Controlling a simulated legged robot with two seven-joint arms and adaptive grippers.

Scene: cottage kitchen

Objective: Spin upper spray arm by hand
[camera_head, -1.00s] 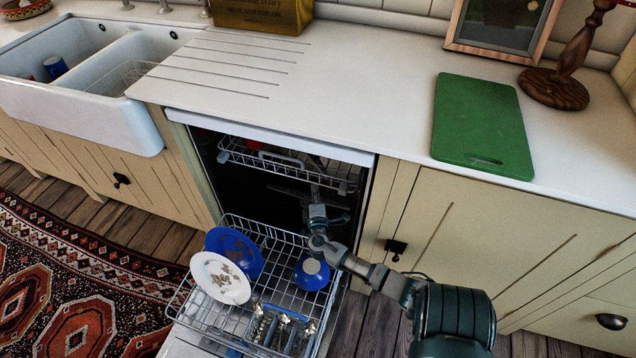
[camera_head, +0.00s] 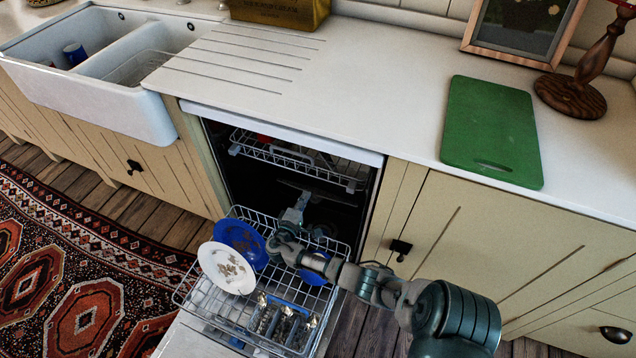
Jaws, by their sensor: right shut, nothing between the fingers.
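The dishwasher stands open under the counter. The upper spray arm (camera_head: 327,194) shows as a dim grey bar beneath the upper rack (camera_head: 290,154), inside the dark tub. My right arm reaches in from the lower right, over the pulled-out lower rack. My right gripper (camera_head: 301,196) is shut and empty, with its fingertips pointing up into the tub opening, close below the bar. I cannot tell whether the fingertips touch the spray arm. My left gripper is not in view.
The lower rack (camera_head: 185,296) holds a blue plate (camera_head: 240,240), a white plate with food scraps (camera_head: 226,268), a blue bowl (camera_head: 318,275) partly hidden by my arm, and a cutlery basket (camera_head: 283,323). A green board (camera_head: 492,130) lies on the counter above.

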